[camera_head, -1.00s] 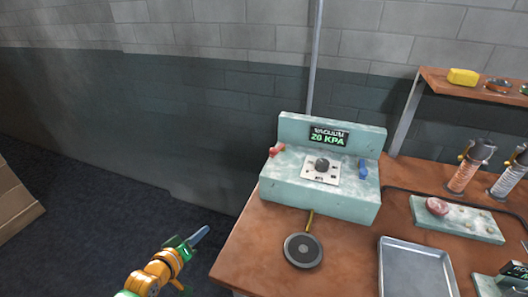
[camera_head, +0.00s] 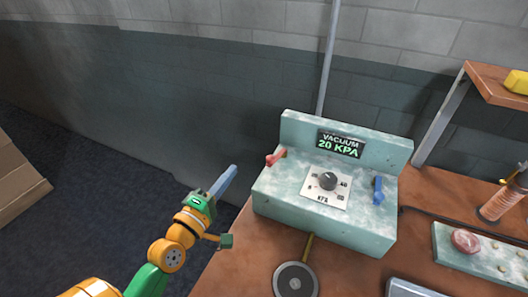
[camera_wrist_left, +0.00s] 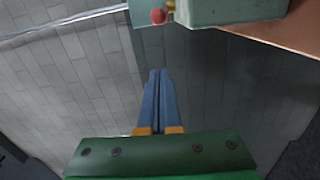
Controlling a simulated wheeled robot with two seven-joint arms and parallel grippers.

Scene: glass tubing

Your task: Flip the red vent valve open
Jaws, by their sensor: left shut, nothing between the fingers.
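The red vent valve (camera_head: 276,157) is a small red lever on the left end of the pale green vacuum box (camera_head: 285,205). Its red tip also shows in the left wrist view (camera_wrist_left: 158,16), at the top, beside the box's edge (camera_wrist_left: 225,10). My left gripper (camera_head: 233,168) is shut and empty, its blue fingers together. It is to the left of the red valve and apart from it. In the left wrist view the closed fingers (camera_wrist_left: 158,75) point up toward the valve. My right gripper is not in view.
The box carries a dial (camera_head: 328,181), a blue lever (camera_head: 378,188) and a display (camera_head: 340,145) reading vacuum 20 KPA. A shelf post (camera_head: 440,122) stands right. Left of the bench is open floor.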

